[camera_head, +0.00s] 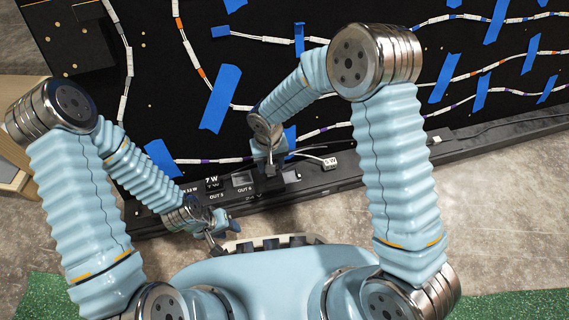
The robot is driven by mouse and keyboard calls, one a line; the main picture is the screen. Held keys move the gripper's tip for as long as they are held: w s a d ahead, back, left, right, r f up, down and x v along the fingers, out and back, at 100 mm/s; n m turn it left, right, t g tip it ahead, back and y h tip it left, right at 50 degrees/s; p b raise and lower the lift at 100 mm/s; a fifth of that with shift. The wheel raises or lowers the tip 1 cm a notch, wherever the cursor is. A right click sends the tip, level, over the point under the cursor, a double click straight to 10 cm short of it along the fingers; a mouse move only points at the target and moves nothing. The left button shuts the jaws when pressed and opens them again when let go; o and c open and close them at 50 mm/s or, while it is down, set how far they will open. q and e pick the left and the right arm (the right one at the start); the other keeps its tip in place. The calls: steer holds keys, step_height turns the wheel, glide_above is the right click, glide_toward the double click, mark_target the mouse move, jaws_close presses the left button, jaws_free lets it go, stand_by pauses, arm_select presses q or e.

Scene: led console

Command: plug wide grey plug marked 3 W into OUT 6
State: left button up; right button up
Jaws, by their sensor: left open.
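A small light-grey plug (330,162) with a "W" label lies on the black console ledge right of centre; its number is too small to read. A white cable runs from it. The socket label OUT 6 (245,189) shows on the console, left of my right gripper. My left gripper (219,240) is open, low in front of the console, below the OUT labels; I see nothing between its fingers. My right gripper (270,169) points down at the console between OUT 6 and the grey plug. Its fingers are small and dark, and I cannot tell whether it holds anything.
A black plug marked 7 W (212,182) sits above the OUT 5 label (217,196). The black panel (330,80) behind carries LED strings and blue tape strips. The ledge (420,155) right of the grey plug has a thin cable along it.

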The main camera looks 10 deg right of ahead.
steer(key=b, duration=0.1)
glide_above(243, 180)
steer(key=shift+f, duration=0.1)
steer(key=shift+f, duration=3.3)
stand_by(2.5)
